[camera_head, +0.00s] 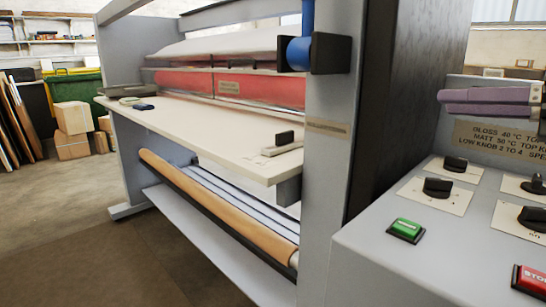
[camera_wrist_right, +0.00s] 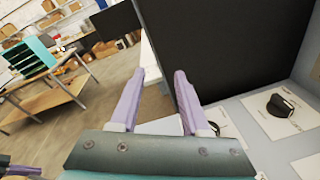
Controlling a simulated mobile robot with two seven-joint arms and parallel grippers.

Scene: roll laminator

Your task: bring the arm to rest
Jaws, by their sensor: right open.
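My right gripper (camera_head: 450,102) shows at the right of the head view, above the control panel (camera_head: 375,245), with its purple fingers pointing left. In the right wrist view its two fingers (camera_wrist_right: 160,78) stand apart with nothing between them. My left gripper does not show in the head view. A small purple and dark piece sits at the bottom left corner of the right wrist view, and I cannot tell what it is.
The roll laminator's grey upright (camera_head: 333,170) and dark side panel (camera_head: 378,105) stand left of my right gripper. Black knobs (camera_head: 437,188) and a green button (camera_head: 406,230) rise from the panel. The laminator's feed table (camera_head: 215,135) is mostly clear. Boxes (camera_head: 73,118) stand far left.

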